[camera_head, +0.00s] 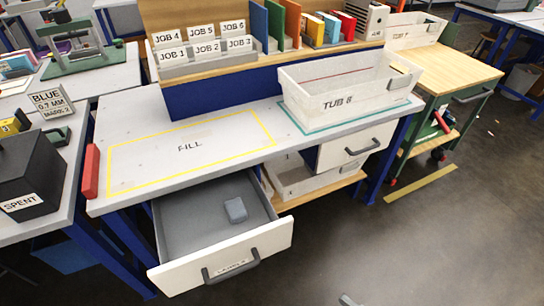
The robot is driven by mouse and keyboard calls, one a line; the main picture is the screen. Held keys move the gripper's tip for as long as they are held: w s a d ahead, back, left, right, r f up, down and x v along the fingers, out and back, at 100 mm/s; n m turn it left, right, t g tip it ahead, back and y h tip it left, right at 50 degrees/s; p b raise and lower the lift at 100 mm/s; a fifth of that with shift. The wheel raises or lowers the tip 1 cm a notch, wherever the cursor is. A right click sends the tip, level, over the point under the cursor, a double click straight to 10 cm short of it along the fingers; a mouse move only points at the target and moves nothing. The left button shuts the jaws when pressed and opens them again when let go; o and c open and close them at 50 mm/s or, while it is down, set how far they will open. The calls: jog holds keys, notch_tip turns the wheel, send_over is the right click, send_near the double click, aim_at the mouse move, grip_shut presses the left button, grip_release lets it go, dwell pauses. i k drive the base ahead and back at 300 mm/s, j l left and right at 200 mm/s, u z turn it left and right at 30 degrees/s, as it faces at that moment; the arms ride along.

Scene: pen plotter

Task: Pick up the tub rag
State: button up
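A small blue-grey block-like piece (235,210) lies in the open drawer (190,227) under the bench. It may be the rag, but it is too small to tell. The white tub marked TUB 8 (318,103) stands on the right of the bench top. I see no cloth in the part of its inside that shows; its near wall hides some of its floor. My gripper does not clearly show. A small grey piece at the bottom edge cannot be identified.
A yellow-outlined FILL area (190,146) on the bench top is clear. The drawer front (222,258) juts out towards me. A second drawer (355,146) is at the right, with another tub (300,178) on the shelf below. Open floor (430,240) lies at right.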

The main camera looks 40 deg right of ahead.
aim_at(236, 210)
jog(key=i+j, duration=0.3)
jog(key=i, duration=0.15)
jog(key=i+j, duration=0.25)
jog(key=i, duration=0.25)
jog(key=z, duration=0.05)
